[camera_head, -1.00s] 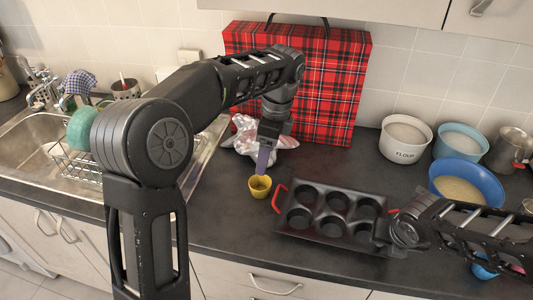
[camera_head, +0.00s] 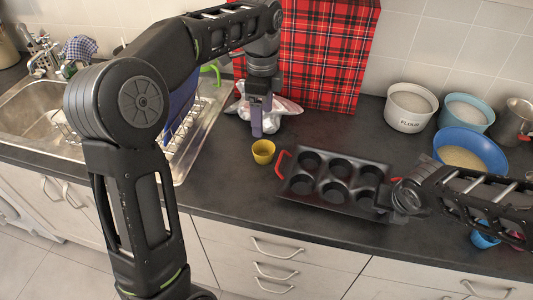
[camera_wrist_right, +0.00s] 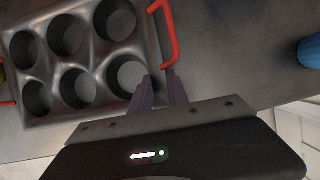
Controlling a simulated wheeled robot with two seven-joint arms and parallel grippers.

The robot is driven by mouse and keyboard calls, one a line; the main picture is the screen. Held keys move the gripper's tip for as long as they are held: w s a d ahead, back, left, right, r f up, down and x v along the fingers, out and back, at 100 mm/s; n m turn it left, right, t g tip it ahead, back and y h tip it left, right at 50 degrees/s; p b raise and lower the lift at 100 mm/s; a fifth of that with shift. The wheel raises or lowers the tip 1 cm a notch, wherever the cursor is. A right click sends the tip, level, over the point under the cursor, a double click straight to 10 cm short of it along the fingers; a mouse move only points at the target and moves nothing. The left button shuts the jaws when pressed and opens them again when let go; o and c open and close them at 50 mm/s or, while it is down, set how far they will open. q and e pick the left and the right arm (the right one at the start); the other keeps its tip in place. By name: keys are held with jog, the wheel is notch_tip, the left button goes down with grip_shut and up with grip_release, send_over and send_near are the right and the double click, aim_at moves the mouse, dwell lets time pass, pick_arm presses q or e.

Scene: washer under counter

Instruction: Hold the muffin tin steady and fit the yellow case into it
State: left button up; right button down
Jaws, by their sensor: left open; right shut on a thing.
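The dark muffin tin (camera_head: 325,203) with red handles lies flat on the counter, its visible cups empty. My right gripper (camera_wrist_right: 162,92) is shut on the tin's edge beside a red handle; its fingertips are hard to see in the head view. The yellow case (camera_head: 263,151) stands upright on the counter, left of the tin and apart from it. A sliver of yellow shows at the left edge of the right wrist view. My left gripper (camera_head: 257,130), with purple fingers, is open and empty just above and slightly left of the case, pointing down.
A crumpled silvery thing (camera_head: 285,108) lies behind my left gripper, before a red plaid case (camera_head: 330,50). A sink (camera_head: 25,110) and dish rack are left. A flour bowl (camera_head: 408,112) and a blue bowl (camera_head: 490,150) stand right. Counter between yellow case and front edge is clear.

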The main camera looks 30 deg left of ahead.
pick_arm(q)
send_near(264, 145)
jog(key=s+d+f, duration=0.1)
jog(key=s+f, duration=0.1)
jog(key=s, duration=0.1)
jog(key=shift+w+f, duration=0.2)
jog(key=shift+w+f, duration=0.2)
jog(key=shift+f, duration=2.4)
jog(key=c, duration=1.5)
notch_tip(264, 145, up, 10)
jog(key=shift+r, duration=0.1)
